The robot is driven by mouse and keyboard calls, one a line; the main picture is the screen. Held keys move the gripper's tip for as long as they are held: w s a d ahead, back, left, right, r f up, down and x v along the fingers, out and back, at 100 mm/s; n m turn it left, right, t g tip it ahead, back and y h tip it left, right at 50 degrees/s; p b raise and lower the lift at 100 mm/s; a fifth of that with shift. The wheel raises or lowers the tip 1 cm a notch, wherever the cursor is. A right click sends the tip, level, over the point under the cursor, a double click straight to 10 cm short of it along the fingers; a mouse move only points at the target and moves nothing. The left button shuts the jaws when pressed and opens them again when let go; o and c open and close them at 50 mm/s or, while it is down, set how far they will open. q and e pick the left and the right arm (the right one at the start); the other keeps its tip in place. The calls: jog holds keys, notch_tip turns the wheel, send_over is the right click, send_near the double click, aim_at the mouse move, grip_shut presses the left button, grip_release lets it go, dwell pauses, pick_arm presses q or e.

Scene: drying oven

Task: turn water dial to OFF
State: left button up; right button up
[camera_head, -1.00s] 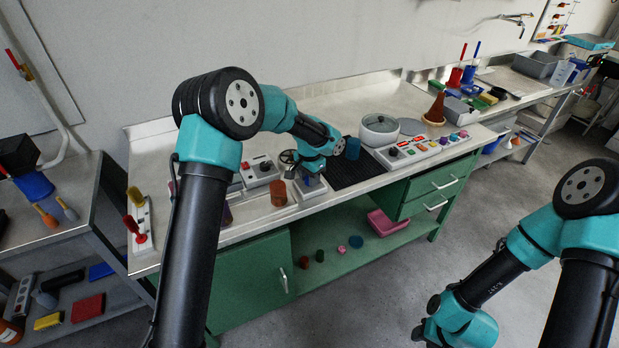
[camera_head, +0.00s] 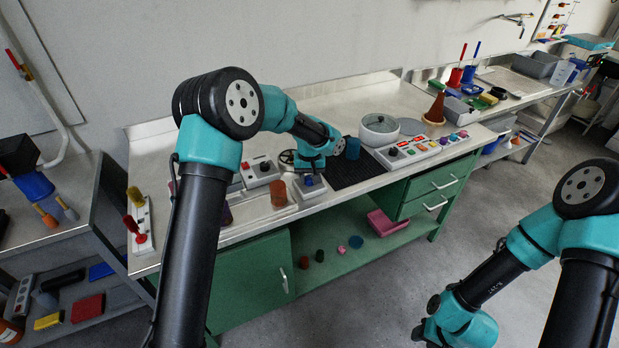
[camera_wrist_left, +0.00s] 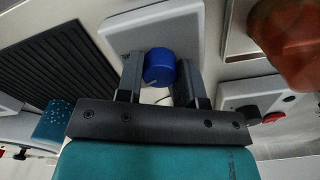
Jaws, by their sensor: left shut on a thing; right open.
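The blue round dial (camera_wrist_left: 159,65) sits on a pale box (camera_wrist_left: 130,35) in the left wrist view. A faint light mark shows near the dial's lower edge; any lettering is too small or hidden. My left gripper (camera_wrist_left: 161,80) has its two dark fingers on either side of the dial and is shut on it. In the head view the dial (camera_head: 310,181) is small, on its box (camera_head: 312,192) at the bench front, just below my left wrist. My right arm shows at the lower right, away from the bench; its fingertips are out of the picture.
A rust-coloured cylinder (camera_head: 278,192) stands left of the dial box. A control box with a red knob (camera_head: 261,170) is behind it.

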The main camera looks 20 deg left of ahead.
aim_at(310, 178)
pick_arm(q)
jog(key=n, duration=1.4)
dwell(0.5)
jog(key=o, duration=0.9)
notch_tip(310, 178, up, 18)
jog(key=shift+f, duration=0.25)
